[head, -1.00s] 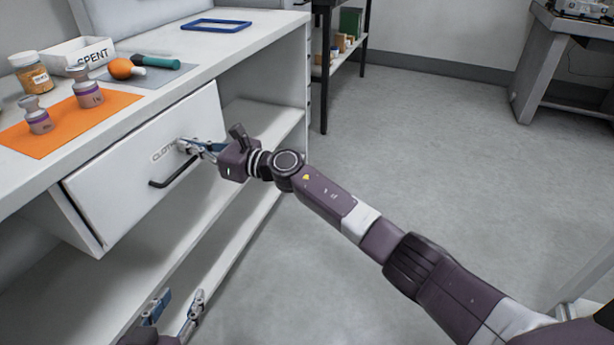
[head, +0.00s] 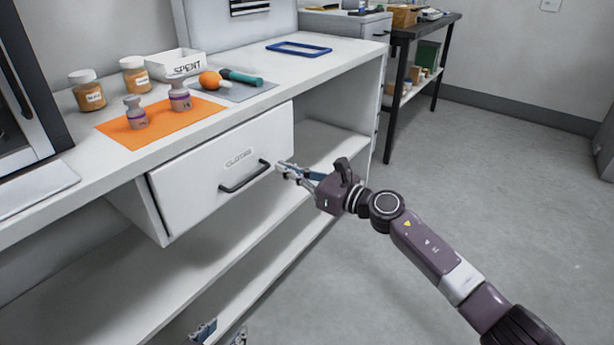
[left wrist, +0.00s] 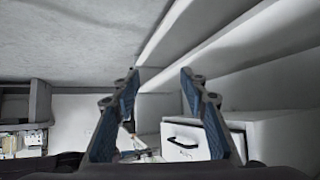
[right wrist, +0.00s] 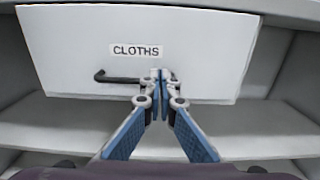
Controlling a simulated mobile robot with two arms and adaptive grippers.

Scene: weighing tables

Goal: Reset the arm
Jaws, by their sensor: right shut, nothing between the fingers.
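My right gripper (head: 281,169) is shut and empty. It is in front of the drawer labelled CLOTHS (head: 205,165), near the right end of its black handle (head: 245,178). In the right wrist view, the closed fingertips (right wrist: 162,75) overlap the handle's right end; I cannot tell whether they touch it. My left gripper (head: 221,334) shows only at the bottom edge of the head view. In the left wrist view its fingers (left wrist: 160,80) are apart with nothing between them.
The worktop (head: 345,58) holds an orange mat (head: 165,133) with two weights, amber jars (head: 87,94), a SPENT box (head: 160,66), an orange ball, a green-handled tool and a blue frame (head: 298,48). Open shelves lie below. The floor at right (head: 480,190) is clear.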

